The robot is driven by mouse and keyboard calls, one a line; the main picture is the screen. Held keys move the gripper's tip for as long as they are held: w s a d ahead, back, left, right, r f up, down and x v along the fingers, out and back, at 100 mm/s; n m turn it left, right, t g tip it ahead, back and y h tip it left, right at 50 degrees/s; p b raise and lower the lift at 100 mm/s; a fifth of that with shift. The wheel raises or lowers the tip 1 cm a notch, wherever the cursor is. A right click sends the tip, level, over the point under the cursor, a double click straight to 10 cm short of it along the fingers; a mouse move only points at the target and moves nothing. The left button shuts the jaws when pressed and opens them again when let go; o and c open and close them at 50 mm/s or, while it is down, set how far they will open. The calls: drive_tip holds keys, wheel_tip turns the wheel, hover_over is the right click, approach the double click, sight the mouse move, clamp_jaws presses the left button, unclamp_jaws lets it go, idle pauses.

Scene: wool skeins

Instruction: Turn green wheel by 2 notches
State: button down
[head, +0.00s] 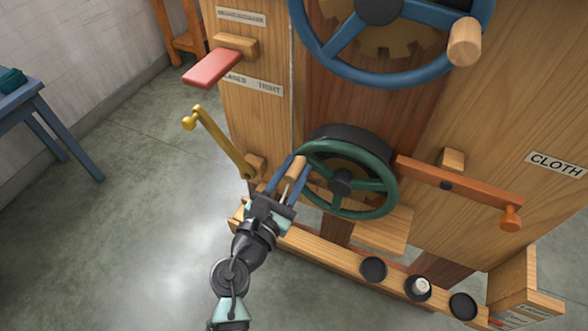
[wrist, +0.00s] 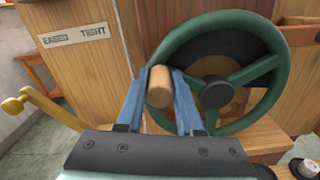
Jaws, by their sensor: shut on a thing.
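The green wheel (head: 391,188) is mounted low on the wooden machine, with a dark hub and spokes. It also shows in the wrist view (wrist: 268,107). A light wooden handle peg (wrist: 159,86) sticks out from the left side of its rim. My gripper (head: 293,176) reaches up from below, and its blue fingers are shut on this peg. In the wrist view the peg lies between the two fingertips. The far end of the peg and the notches of the wheel are hidden.
A larger blue wheel (head: 353,74) with a wooden handle is above. A yellow crank (head: 222,144) is close on the left, an orange lever (head: 460,183) on the right. A ledge with dark round cups (head: 373,269) runs below.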

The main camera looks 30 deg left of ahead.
drive_tip(key=shift+d+r+m+p, duration=0.2)
drive_tip(key=shift+d+r+m, duration=0.25)
drive_tip(key=shift+m, duration=0.3)
drive_tip(key=shift+d+r+m+p, duration=0.2)
drive_tip(key=shift+d+r+m, duration=0.15)
drive_tip(key=shift+r+m, duration=0.3)
drive_tip(key=d+r+m, duration=0.2)
drive_tip(key=d+m, duration=0.6)
drive_tip(key=m, duration=0.2)
drive_tip(key=shift+w, duration=0.15)
drive_tip(key=shift+r, duration=0.1)
drive_tip(key=c, duration=0.5)
unclamp_jaws()
drive_tip(key=shift+c, duration=0.2)
